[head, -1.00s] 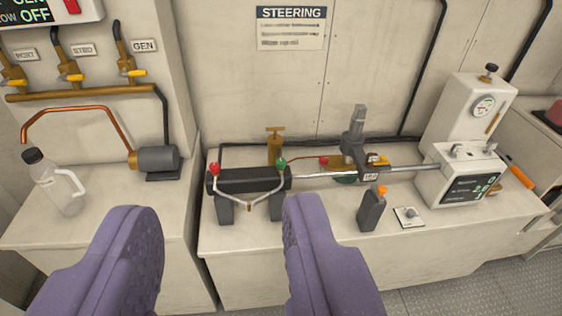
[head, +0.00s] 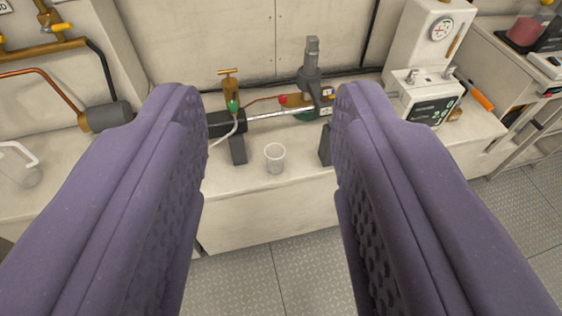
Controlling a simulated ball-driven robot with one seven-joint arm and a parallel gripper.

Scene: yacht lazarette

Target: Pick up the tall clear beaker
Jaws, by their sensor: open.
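A clear, empty-looking beaker (head: 275,158) stands upright on the pale bench top, near its front edge. It appears in the gap between the two fingers of my gripper (head: 268,100), toward the bench and apart from them. My gripper has two broad purple padded fingers, spread wide and empty. The fingers hide parts of the bench on both sides of the beaker.
A dark cylinder with a rod (head: 280,116) lies behind the beaker. A white box with a display (head: 425,100) stands further right. Grey floor (head: 290,275) is open in front.

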